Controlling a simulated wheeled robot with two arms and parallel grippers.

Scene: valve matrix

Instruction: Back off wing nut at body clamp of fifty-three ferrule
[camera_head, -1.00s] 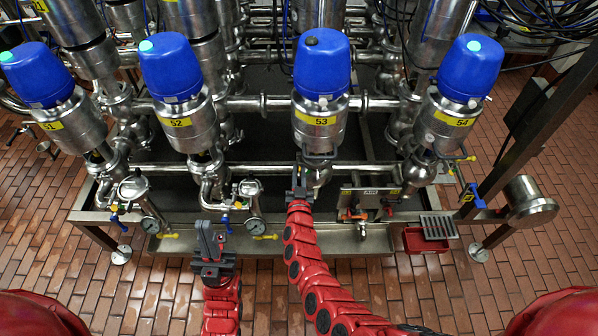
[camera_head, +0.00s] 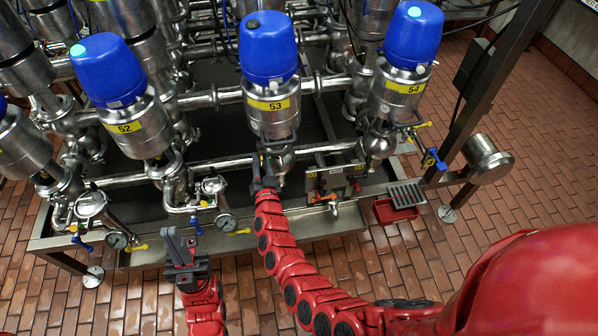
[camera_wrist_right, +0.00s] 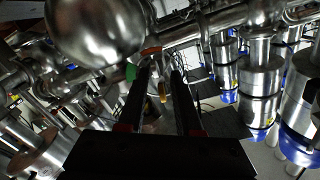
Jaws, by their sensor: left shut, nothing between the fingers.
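Valve 53, with its blue head (camera_head: 268,48) and steel body with a yellow 53 label (camera_head: 270,104), stands in the middle of the head view. My right gripper (camera_head: 263,172) is just below its body, at the lower piping. In the right wrist view, my right gripper's two dark fingers (camera_wrist_right: 158,85) are apart. A small yellow-orange part (camera_wrist_right: 162,92) shows between them, near a ring-shaped fitting. I cannot tell whether the fingers touch it or whether it is the wing nut. My left gripper (camera_head: 177,240) is shut and empty, pointing up, in front of the frame's tray.
Valve 52 (camera_head: 123,127) stands to the left and valve 54 (camera_head: 408,88) to the right. A red bin (camera_head: 392,211) hangs at the right. The brick floor in front is clear.

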